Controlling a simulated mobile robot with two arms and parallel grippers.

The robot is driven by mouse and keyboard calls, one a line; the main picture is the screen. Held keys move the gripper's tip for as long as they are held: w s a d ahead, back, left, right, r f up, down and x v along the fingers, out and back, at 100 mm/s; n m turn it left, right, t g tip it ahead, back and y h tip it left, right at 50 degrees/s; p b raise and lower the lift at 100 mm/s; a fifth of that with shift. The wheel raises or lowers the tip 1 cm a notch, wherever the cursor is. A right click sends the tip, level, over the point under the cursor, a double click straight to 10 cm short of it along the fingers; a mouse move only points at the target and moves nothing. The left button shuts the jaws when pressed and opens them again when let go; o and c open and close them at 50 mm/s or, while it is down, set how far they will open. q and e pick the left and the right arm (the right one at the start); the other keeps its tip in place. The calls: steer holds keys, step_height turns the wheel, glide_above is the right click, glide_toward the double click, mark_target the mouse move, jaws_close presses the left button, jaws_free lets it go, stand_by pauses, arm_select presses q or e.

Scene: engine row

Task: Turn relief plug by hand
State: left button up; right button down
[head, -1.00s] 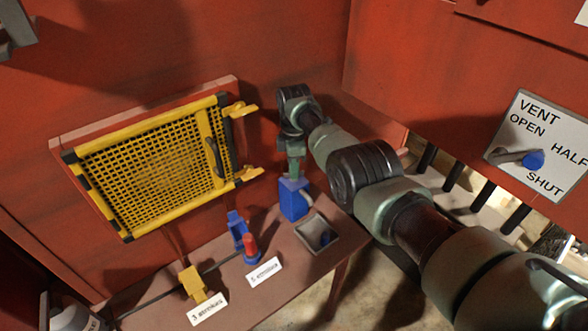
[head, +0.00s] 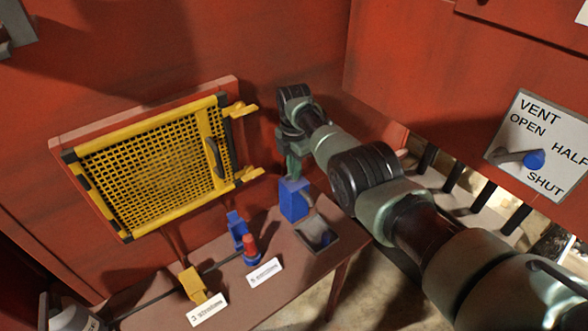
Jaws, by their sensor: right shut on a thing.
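My right gripper (head: 293,176) points down onto the top of a blue block (head: 295,202) at the back of the table. It is shut on a small part at the block's top, which fits the relief plug. The fingers hide that part, so its shape and turn angle do not show. The block stands upright, with a small grey part at its right side. My left gripper is not in view.
A yellow mesh guard (head: 150,170) is on the red wall at left. The brown table (head: 225,285) holds a red-topped blue fitting (head: 250,248), a yellow fitting (head: 193,285), white labels and a shallow tray (head: 303,240). A VENT plate (head: 540,145) with a blue-knobbed lever is at right.

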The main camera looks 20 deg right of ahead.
steer(key=shift+s+f, duration=0.3)
steer(key=shift+f, duration=0.2)
steer(key=c, duration=1.6)
jaws_free()
steer(key=shift+a, duration=0.1)
steer(key=shift+w+f, duration=0.1)
steer(key=shift+r, duration=0.5)
steer(key=r, duration=0.8)
steer(key=shift+w, duration=0.35)
